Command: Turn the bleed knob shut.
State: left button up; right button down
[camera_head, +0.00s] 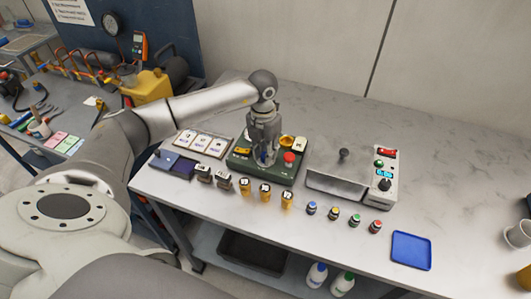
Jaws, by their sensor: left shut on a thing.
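A green unit (258,172) stands on the grey bench, with a red knob or button (289,157) and a yellow round part (286,141) on its top. My left gripper (263,157) points down over the left part of this unit. It is shut on a small knob there, taken to be the bleed knob; a bit of blue shows between the fingers. The fingers hide most of the knob, so its turn angle cannot be read. My right gripper is out of view.
A grey metal box with a control panel (382,182) stands right of the unit. A blue tray (411,251) lies front right. White label cards (205,143) sit left. The bench's back right is clear.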

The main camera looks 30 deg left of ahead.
aim_at(264, 154)
pick_arm(q)
jog(key=n, duration=0.5)
jog(key=shift+b, duration=0.35)
jog(key=shift+n, duration=0.4)
jog(key=o, duration=1.1)
jog(key=shift+c, duration=0.2)
jog(key=shift+r, duration=0.15)
notch_tip(264, 154, up, 12)
jog(key=shift+s+a, duration=0.15)
jog(key=shift+a, duration=0.1)
jog(key=shift+f, duration=0.2)
